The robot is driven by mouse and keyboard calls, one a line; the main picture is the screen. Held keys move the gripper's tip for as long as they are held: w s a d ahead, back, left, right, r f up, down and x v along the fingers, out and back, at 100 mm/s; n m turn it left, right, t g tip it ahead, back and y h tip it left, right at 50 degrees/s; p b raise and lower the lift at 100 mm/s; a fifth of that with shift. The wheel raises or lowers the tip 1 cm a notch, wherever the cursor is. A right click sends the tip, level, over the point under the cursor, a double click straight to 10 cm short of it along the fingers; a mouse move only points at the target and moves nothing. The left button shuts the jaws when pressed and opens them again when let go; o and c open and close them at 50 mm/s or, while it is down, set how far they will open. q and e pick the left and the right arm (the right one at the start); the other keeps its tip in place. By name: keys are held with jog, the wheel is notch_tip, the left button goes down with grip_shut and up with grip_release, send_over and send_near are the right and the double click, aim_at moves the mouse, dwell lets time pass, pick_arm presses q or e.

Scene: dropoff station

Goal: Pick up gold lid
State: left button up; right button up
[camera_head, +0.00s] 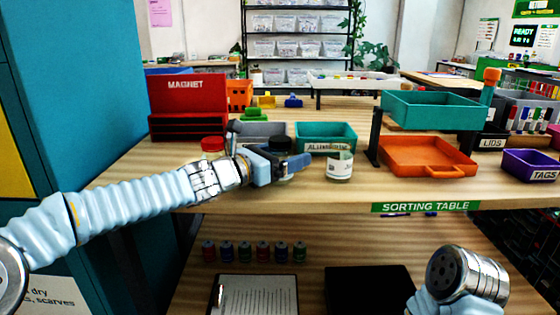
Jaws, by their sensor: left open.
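I cannot make out a gold lid in this view; it may be hidden or too small to tell. My left gripper (291,160) reaches in from the left over the front of the sorting table (240,196). It is open, with a dark round-topped jar (281,143) partly hidden behind its fingers. I cannot tell whether they touch. A glass jar (340,167) with a white label stands just right of the gripper. A red-lidded jar (212,145) stands behind my left wrist. My right gripper is out of view; only part of my right arm shows at lower right.
Behind are a red MAGNET box (187,104), a teal ALUMINUM bin (325,132) and a grey bin (262,128). To the right are an orange tray (428,157), a raised teal tray (435,112), a LIDS holder (490,141) and a purple TAGS bin (530,166).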

pick_arm(q)
jog(key=shift+w+d, duration=0.1)
jog(key=shift+d, duration=0.05)
jog(key=c, duration=1)
jog(key=shift+c, duration=0.7)
jog(key=shift+r, duration=0.15)
